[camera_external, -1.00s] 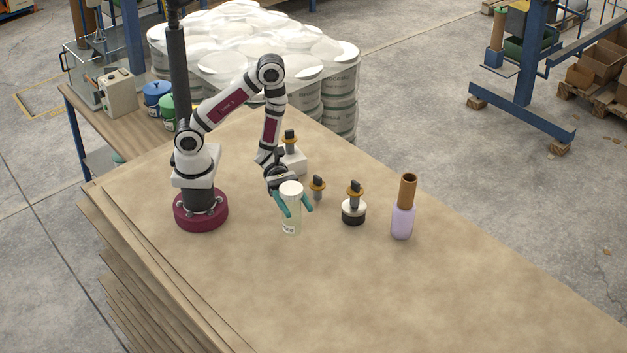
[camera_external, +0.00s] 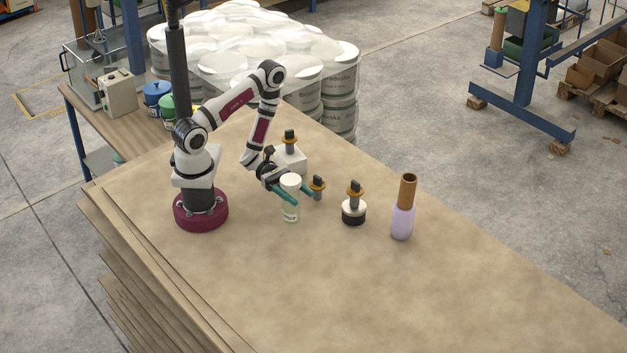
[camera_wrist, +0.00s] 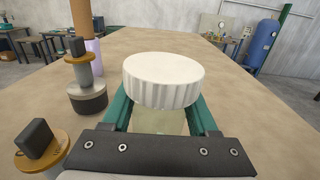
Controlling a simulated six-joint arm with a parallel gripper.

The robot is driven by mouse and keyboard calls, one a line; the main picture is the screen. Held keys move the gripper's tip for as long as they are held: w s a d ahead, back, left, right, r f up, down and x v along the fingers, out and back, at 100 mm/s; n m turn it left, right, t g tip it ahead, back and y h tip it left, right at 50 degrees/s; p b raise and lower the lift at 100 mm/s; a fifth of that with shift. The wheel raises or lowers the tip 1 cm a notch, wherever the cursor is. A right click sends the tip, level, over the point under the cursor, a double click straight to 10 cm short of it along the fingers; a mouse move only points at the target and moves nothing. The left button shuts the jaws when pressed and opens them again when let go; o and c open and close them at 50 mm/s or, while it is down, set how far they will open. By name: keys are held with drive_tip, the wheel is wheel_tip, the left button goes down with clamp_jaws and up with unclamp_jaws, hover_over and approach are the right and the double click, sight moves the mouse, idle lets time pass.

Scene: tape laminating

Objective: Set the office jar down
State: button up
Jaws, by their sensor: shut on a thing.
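The office jar (camera_external: 290,208) has a white lid and a pale, see-through body with a small label. It stands roughly upright between the teal fingers of my gripper (camera_external: 304,198), in front of my arm. My gripper is shut on it from both sides. In the wrist view, the ribbed white lid (camera_wrist: 163,72) fills the middle, and the fingers flank the pale body below it. The jar's base is low over the tabletop (camera_external: 330,290); I cannot tell whether it touches.
A small gold-flanged piece with a black top (camera_external: 318,187) stands close right of the jar. Further right are a similar piece on a black-and-white base (camera_external: 354,205) and a lilac bottle with a brown top (camera_external: 403,215). The table's front is clear.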

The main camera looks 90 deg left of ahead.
drive_tip(key=o, duration=1.4)
drive_tip(key=shift+f, duration=0.1)
drive_tip(key=shift+a, duration=0.1)
drive_tip(key=v, duration=1.2)
